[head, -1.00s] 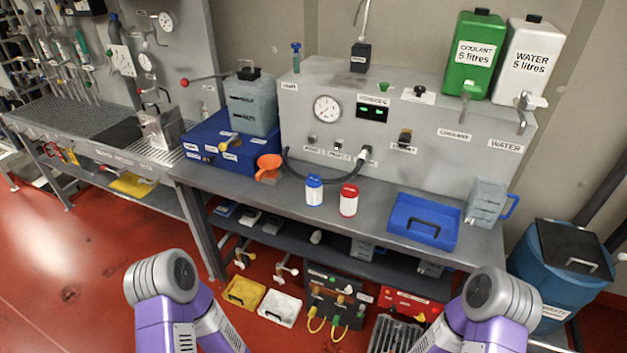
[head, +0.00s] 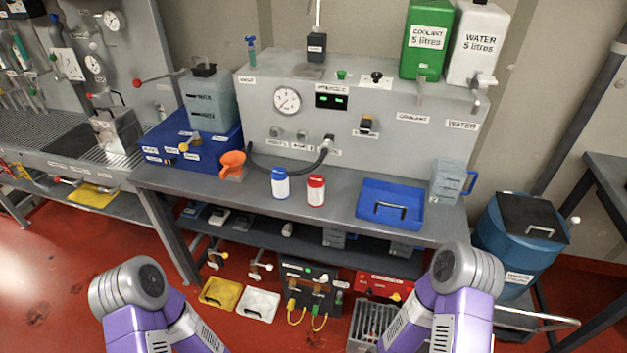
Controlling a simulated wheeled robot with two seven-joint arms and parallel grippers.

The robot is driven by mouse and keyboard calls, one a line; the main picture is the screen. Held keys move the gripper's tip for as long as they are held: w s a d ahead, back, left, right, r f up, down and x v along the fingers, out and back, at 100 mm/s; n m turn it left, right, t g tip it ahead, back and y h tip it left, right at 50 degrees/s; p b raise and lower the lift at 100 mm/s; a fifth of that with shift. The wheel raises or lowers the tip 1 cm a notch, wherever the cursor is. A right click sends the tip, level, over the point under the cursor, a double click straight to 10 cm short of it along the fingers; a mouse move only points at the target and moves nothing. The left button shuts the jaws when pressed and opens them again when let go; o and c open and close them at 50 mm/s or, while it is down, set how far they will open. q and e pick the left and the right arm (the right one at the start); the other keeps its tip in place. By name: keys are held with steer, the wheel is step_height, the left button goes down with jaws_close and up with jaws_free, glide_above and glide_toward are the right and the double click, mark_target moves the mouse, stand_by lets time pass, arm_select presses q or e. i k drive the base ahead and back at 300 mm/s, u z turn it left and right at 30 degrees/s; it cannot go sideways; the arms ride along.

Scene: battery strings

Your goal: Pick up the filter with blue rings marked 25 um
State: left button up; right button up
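A white filter with blue rings (head: 281,184) stands upright on the grey bench top, left of centre; any marking on it is too small to read. A similar white filter with red rings (head: 316,190) stands just to its right, a small gap apart. Both of my arms show at the bottom of the head view, bent, with grey joints and purple links. Neither gripper is in the picture, and nothing touches the filters.
A blue drum (head: 497,240) stands at the right.

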mark_target(280, 179)
steer(key=u, duration=1.6)
steer(key=i, duration=1.4)
steer(key=z, duration=2.85)
